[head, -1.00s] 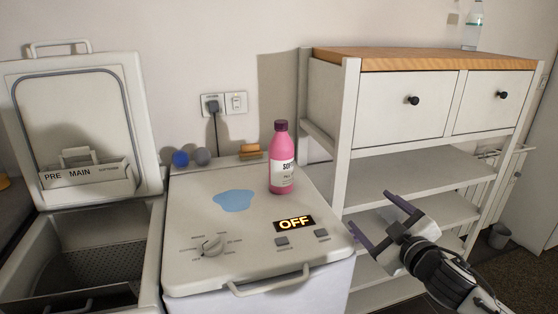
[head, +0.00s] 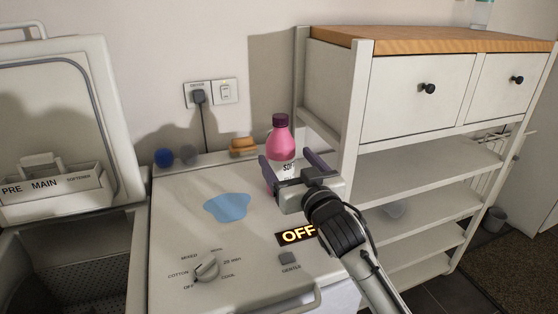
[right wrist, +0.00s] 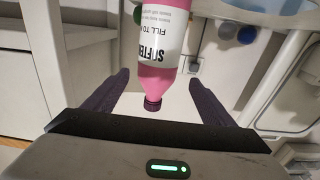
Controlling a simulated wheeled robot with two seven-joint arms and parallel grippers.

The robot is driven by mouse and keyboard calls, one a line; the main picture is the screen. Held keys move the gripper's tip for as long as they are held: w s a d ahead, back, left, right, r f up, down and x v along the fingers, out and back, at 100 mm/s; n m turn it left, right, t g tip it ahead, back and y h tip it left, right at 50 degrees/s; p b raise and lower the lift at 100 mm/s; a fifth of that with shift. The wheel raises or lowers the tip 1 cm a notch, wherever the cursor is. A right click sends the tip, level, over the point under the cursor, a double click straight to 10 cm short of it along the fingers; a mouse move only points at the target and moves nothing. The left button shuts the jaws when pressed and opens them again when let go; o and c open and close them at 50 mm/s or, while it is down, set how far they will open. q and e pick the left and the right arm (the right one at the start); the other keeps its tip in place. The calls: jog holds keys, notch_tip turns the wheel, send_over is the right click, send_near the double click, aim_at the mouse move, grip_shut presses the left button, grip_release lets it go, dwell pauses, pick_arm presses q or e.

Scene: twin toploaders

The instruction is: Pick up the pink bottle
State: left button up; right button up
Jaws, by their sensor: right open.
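The pink bottle (head: 281,140), with a dark cap and a white label, stands upright on the white washer top near its back right corner. My right gripper (head: 287,158) is open in front of it, with one purple finger towards each side of the bottle; its lower part is partly hidden behind the gripper. In the right wrist view the bottle (right wrist: 163,72) appears upside down between the two open fingers (right wrist: 158,76), with visible gaps on both sides. My left gripper is not in view.
A white shelf unit (head: 430,185) with drawers stands close on the right. A blue puddle (head: 228,207), a knob (head: 207,267) and an orange brush-like item (head: 243,146) are on the washer top. An open-lidded toploader (head: 45,240) is at left.

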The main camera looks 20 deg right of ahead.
aim_at(280, 146)
jog(key=shift+w+d+p, duration=0.15)
jog(key=shift+w+p, duration=0.15)
jog(key=shift+w, duration=3.1)
jog(key=shift+c, duration=0.5)
jog(key=c, duration=1.5)
jog(key=shift+r, duration=0.15)
jog(key=shift+c, duration=0.8)
